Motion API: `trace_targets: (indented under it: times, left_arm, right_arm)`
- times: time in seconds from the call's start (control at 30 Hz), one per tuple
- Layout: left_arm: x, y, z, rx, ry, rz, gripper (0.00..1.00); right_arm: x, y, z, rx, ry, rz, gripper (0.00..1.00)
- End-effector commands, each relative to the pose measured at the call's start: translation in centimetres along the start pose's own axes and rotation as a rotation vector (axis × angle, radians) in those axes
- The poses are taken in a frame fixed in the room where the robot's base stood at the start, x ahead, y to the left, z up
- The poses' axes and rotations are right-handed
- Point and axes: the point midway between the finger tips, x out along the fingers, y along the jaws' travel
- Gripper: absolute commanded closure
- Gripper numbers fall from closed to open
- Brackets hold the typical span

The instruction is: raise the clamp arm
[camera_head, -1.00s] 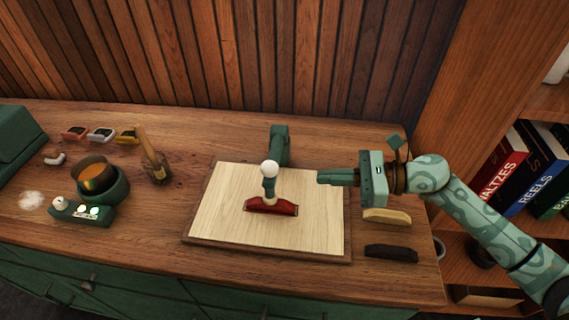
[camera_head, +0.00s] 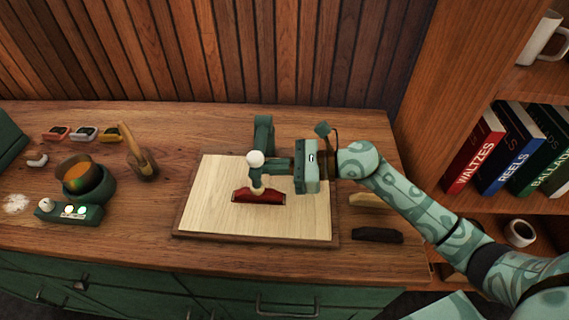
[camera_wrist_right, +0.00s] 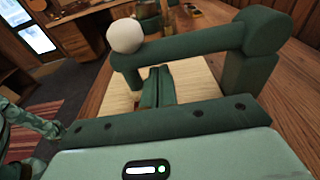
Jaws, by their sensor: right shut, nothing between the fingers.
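The clamp is dark green, with a post (camera_head: 264,133) at the back of a pale wooden board (camera_head: 215,185). Its clamp arm (camera_wrist_right: 190,47) is lowered and runs forward from the post to a white ball knob (camera_head: 255,159), which also shows in the wrist view (camera_wrist_right: 126,36). A red piece (camera_head: 272,197) lies on the board beneath the clamp's front end. My right gripper (camera_head: 272,168) is shut and empty, its fingers beside the clamp arm. In the wrist view the fingertips (camera_wrist_right: 158,72) appear just below the arm; contact cannot be told. My left gripper is out of view.
A pale block (camera_head: 366,200) and a black block (camera_head: 377,235) lie right of the board. A bookshelf stands at right.

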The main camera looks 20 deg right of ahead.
Motion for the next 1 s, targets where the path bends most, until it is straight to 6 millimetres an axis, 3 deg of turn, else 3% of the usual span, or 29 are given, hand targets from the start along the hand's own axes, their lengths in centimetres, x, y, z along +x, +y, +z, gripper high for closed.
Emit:
trace_targets:
  times: [1.0]
  left_arm:
    - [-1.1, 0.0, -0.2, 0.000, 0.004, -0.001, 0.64]
  right_arm:
    - [0.0, 0.1, 1.4, 0.096, -0.003, 0.013, 1.00]
